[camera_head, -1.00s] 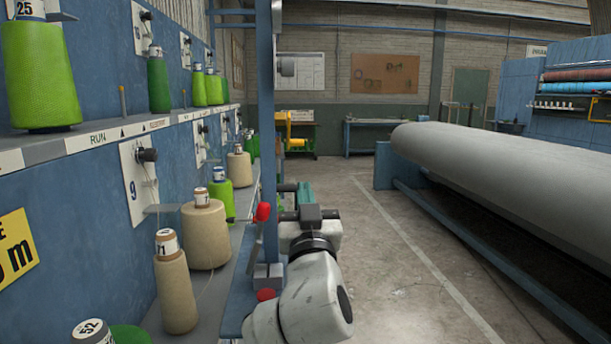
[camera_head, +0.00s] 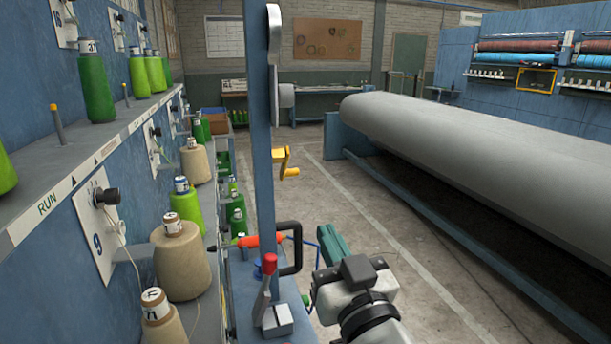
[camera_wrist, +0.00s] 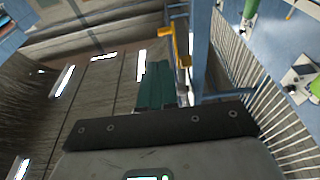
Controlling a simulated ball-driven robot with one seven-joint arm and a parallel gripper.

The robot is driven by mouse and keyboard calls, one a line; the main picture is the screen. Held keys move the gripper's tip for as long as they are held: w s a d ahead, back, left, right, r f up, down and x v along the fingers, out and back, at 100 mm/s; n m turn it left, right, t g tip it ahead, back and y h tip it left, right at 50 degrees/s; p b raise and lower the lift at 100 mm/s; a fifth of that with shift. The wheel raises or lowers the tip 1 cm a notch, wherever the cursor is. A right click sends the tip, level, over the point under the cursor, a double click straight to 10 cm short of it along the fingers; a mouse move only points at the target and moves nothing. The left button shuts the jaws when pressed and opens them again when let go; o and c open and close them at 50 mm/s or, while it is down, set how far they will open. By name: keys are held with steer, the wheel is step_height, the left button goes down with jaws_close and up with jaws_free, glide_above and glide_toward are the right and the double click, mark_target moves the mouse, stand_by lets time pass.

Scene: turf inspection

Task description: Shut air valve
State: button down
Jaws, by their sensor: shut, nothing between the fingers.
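A red-handled lever (camera_head: 266,278) stands tilted on a small grey block (camera_head: 278,320) at the foot of the blue post (camera_head: 260,130). A yellow crank-shaped handle (camera_head: 284,163) shows right of the post, higher up; it also shows in the wrist view (camera_wrist: 181,48). I cannot tell for certain which of these is the air valve. My gripper (camera_head: 330,240), with teal fingers, is shut and empty. It is right of the post and apart from the red lever in the head view. In the wrist view its fingers (camera_wrist: 155,85) point towards the area left of the yellow handle.
An orange-handled tool (camera_head: 246,241) and a black bracket (camera_head: 292,248) are by the post, close left of my gripper. Shelves with yarn cones (camera_head: 180,258) line the left. A large grey roll (camera_head: 480,150) lies right. The floor aisle between is clear.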

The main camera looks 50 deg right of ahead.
steer(key=p, duration=0.2)
glide_toward(297, 174)
steer(key=x, duration=0.5)
steer(key=shift+p+x, duration=0.3)
steer(key=shift+x, duration=0.65)
steer(key=shift+f+b, duration=0.2)
steer(key=shift+b, duration=0.2)
